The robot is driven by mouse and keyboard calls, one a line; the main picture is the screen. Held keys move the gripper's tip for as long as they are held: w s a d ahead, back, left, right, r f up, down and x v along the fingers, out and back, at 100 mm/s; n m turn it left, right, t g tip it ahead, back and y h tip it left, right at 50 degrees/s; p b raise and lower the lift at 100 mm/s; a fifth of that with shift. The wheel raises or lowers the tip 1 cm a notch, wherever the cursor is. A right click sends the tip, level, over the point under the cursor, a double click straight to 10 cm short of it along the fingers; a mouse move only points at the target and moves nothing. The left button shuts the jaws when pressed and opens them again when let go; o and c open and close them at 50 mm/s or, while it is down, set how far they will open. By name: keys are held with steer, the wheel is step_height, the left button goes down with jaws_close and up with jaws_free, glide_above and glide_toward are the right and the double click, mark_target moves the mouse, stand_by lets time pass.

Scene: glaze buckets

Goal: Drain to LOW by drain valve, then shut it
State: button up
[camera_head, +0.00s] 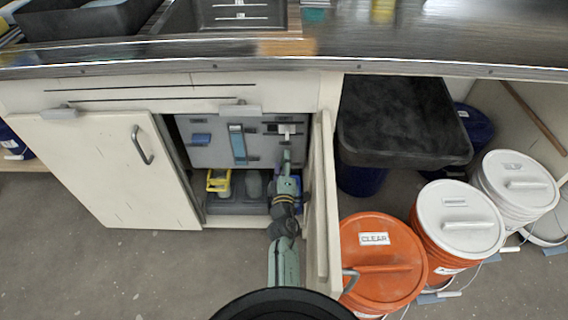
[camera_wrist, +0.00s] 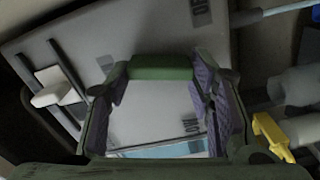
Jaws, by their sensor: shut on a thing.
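A grey panel (camera_head: 262,148) stands inside the open cabinet under the counter. It carries a blue upright strip (camera_head: 238,144), a white lever (camera_head: 289,130) and a small blue part (camera_head: 199,138). My gripper (camera_head: 287,157) is at the panel's right side, below the white lever. In the wrist view my gripper (camera_wrist: 158,72) has its purple pads shut on a green bar (camera_wrist: 162,67), which looks like a valve handle. The white lever (camera_wrist: 55,87) shows in a slot at left. Printed labels there are upside down and partly cut off. The liquid level cannot be read.
The cabinet's open right door (camera_head: 321,205) stands close beside my arm. A yellow-rimmed container (camera_head: 219,181) sits low inside; a yellow part (camera_wrist: 272,136) shows in the wrist view. An orange bucket labelled CLEAR (camera_head: 380,262) and white-lidded buckets (camera_head: 460,216) stand at right.

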steer(key=shift+w+r+n, duration=0.1)
steer(key=shift+n, duration=1.5)
steer(key=o, duration=1.2)
steer(key=shift+c, duration=0.2)
steer(key=s, duration=0.7)
steer(key=shift+s, duration=0.3)
